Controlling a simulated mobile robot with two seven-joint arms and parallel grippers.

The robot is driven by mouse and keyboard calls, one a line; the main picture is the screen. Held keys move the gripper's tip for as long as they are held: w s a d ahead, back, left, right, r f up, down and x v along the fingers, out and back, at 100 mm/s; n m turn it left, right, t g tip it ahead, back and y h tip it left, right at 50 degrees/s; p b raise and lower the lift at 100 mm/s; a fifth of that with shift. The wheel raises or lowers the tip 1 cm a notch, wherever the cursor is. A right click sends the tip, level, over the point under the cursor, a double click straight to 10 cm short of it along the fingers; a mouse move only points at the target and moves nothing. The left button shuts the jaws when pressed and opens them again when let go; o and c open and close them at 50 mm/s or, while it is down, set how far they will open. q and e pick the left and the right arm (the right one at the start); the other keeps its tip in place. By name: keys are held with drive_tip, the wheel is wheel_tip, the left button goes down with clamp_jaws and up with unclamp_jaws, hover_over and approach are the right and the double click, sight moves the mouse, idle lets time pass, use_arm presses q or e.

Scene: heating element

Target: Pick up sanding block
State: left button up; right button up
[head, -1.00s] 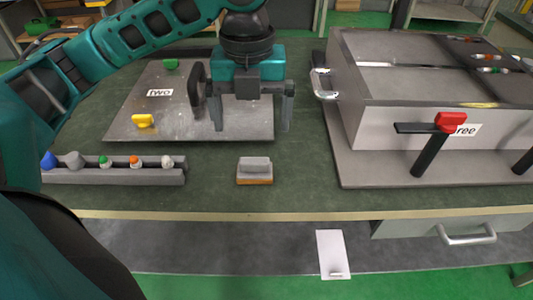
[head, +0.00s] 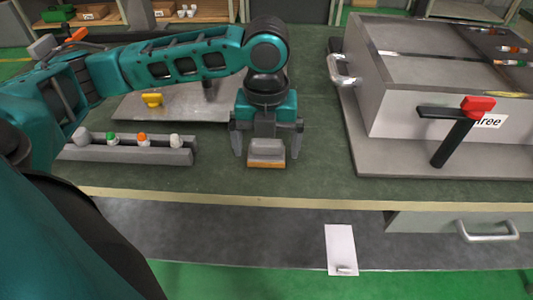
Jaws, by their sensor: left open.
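The sanding block (head: 266,154) is a small grey block with an orange-brown base, lying on the green bench top (head: 325,190) near its front edge. My left gripper (head: 266,156) points down over it, with one finger to the left of the block and one to the right. It is open, and a gap shows between each finger and the block. The gripper body hides the space behind the block. My right gripper is not in view.
A grey rack (head: 130,150) with several coloured knobs lies left of the block. A metal plate with a yellow clip (head: 152,100) is behind it. To the right stands a large grey box (head: 410,110) with a red-and-black clamp (head: 470,115). Bench between block and box is clear.

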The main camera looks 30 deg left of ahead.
sight(266, 141)
use_arm(q)
drive_tip(key=shift+c, duration=0.5)
drive_tip(key=c, duration=1)
drive_tip(key=shift+r, duration=0.6)
wheel_tip(266, 141, up, 19)
drive_tip(key=p, duration=0.6)
drive_tip(key=shift+f, duration=0.1)
